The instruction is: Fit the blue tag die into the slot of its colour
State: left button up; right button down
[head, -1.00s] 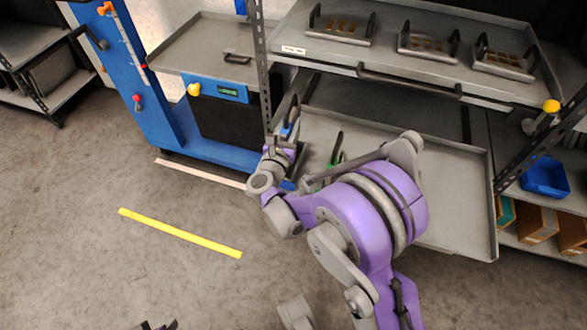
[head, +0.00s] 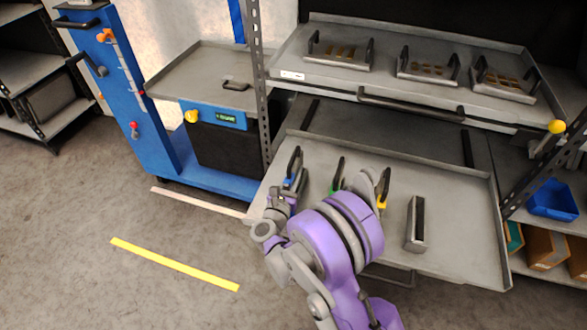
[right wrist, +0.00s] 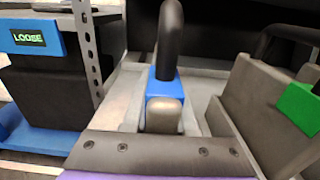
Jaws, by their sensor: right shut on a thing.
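The blue tag die shows its dark upright handle and blue tag (head: 289,182) over the left end of the lower tray. In the right wrist view its blue tag (right wrist: 166,84) stands straight ahead, under the black handle. My right gripper (head: 283,192) is shut on this die; a pale finger (right wrist: 164,115) covers the tag's lower part. The die's base is hidden, so I cannot tell whether it touches the tray. No blue-marked slot can be made out. My left gripper is not in view.
On the lower tray (head: 455,255), to the right, stand a green-tagged die (head: 338,172), a yellow-tagged die (head: 382,190) and a dark block (head: 415,225). A drawer above holds three handled plates (head: 338,52). A blue cart (head: 150,120) with a "LOOSE" display stands left.

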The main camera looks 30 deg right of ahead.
jog(key=shift+f, duration=0.1)
jog(key=c, duration=0.7)
grip_release()
